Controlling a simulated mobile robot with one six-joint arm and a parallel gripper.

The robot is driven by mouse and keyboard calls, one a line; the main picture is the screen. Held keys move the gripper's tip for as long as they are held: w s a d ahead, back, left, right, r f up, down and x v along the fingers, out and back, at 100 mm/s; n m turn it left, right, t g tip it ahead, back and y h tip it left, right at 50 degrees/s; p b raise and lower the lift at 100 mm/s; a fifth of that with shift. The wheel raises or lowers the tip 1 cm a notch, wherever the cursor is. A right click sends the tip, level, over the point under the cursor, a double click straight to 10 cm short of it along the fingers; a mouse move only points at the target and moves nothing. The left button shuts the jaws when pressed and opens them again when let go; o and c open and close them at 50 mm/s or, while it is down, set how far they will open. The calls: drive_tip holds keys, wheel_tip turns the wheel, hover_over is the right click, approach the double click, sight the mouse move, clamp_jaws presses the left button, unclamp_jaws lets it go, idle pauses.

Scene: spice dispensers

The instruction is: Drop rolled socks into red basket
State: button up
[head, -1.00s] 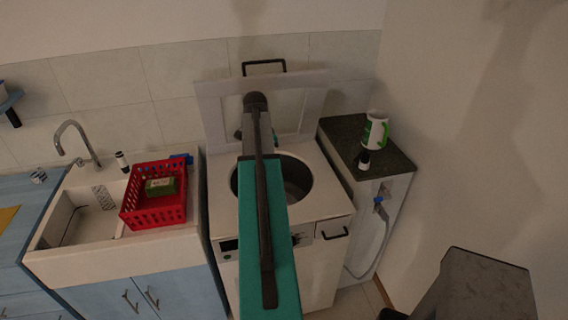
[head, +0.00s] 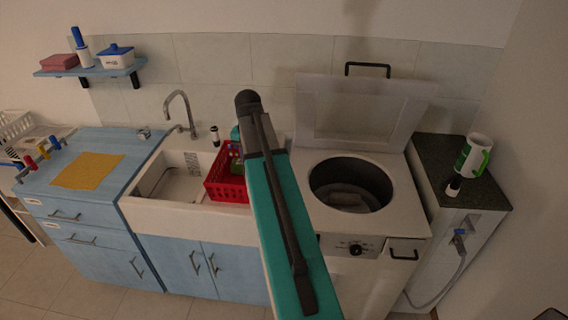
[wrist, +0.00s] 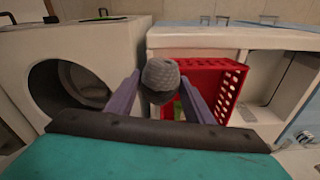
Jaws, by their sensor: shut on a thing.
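Grey rolled socks (wrist: 160,78) are held between the two fingers of my gripper (wrist: 162,92) in the wrist view. The red basket (wrist: 200,68) is just behind and to the right of the socks there, with part of its floor hidden by the socks and a finger. In the head view the red basket (head: 226,182) sits at the right end of the sink, partly covered by my arm. A green item (head: 237,166) shows inside it. My gripper and the socks are hidden behind my arm in the head view.
The open top-loading washer (head: 408,205) stands right of the basket, its lid (head: 365,112) raised. The sink (head: 165,212) and its faucet (head: 180,108) are to the left.

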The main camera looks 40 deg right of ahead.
drive_tip(key=w+a+n+b, duration=0.1)
drive_tip(key=w+a+n, duration=0.25)
drive_tip(key=a, duration=0.75)
drive_tip(key=w+a+n+b, duration=0.15)
drive_tip(key=a+n, duration=0.25)
drive_tip(key=a, duration=0.7)
drive_tip(key=a+f+n+y+b, duration=0.1)
drive_tip(key=a+f+n+b, duration=0.3)
drive_tip(key=a+f+b, duration=0.6)
drive_tip(key=shift+a+t+b, duration=0.3)
drive_tip(key=shift+a+t, duration=0.1)
drive_tip(key=shift+a, duration=0.25)
drive_tip(key=shift+s+d+n, duration=0.1)
drive_tip(key=shift+d+n, duration=0.05)
drive_tip(key=shift+n, duration=0.1)
